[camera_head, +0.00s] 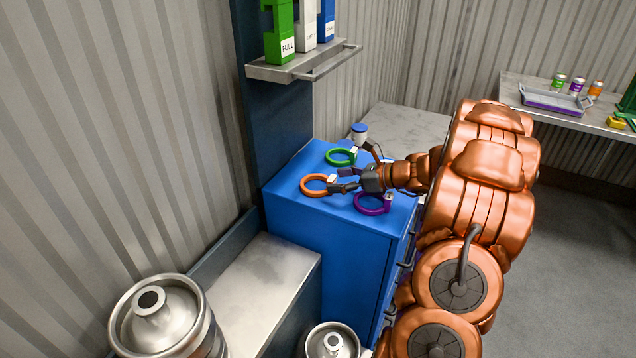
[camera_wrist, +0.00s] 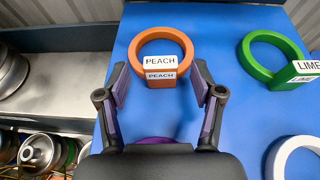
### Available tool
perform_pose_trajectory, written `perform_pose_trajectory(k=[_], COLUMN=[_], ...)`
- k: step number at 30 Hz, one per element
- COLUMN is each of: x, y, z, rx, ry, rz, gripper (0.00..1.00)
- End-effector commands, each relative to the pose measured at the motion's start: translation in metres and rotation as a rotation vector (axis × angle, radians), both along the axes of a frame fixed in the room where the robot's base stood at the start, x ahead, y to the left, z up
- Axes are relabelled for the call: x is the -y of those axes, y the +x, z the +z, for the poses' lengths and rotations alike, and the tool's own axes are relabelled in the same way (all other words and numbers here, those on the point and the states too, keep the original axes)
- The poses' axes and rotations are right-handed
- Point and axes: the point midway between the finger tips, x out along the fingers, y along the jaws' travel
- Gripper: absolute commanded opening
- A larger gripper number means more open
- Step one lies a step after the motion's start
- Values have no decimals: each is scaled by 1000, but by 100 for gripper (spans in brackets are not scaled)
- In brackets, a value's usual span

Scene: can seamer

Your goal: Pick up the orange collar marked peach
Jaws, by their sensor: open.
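The orange collar (camera_head: 314,186) is a ring with a white tag reading PEACH, lying on the blue cabinet top near its left side. In the wrist view the orange collar (camera_wrist: 160,42) is straight ahead, with its tag block toward me. My gripper (camera_wrist: 160,85) is open, and its two fingers reach to either side of the tag block without visibly touching it. In the head view my gripper (camera_head: 347,180) is just right of the orange collar. Nothing is held.
A green collar (camera_wrist: 270,60) marked LIME lies to the right. A purple collar (camera_head: 372,204) lies partly under my gripper. A white ring (camera_wrist: 293,158) shows at the wrist view's lower right. A blue-capped white container (camera_head: 359,134) stands at the back. A shelf (camera_head: 300,66) hangs above.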

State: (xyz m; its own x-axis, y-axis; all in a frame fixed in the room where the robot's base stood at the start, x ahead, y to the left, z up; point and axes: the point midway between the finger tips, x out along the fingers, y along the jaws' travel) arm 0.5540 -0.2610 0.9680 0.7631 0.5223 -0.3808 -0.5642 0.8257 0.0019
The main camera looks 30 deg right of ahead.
Motion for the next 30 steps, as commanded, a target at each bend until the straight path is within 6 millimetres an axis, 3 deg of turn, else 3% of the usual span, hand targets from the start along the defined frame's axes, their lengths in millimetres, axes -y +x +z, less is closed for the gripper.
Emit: perform_pose_trajectory(k=[11, 30], x=[-4, -4], y=[6, 6], z=[-4, -3], rx=[-1, -1], ry=[-2, -2], rz=[-1, -1], gripper=[65, 1])
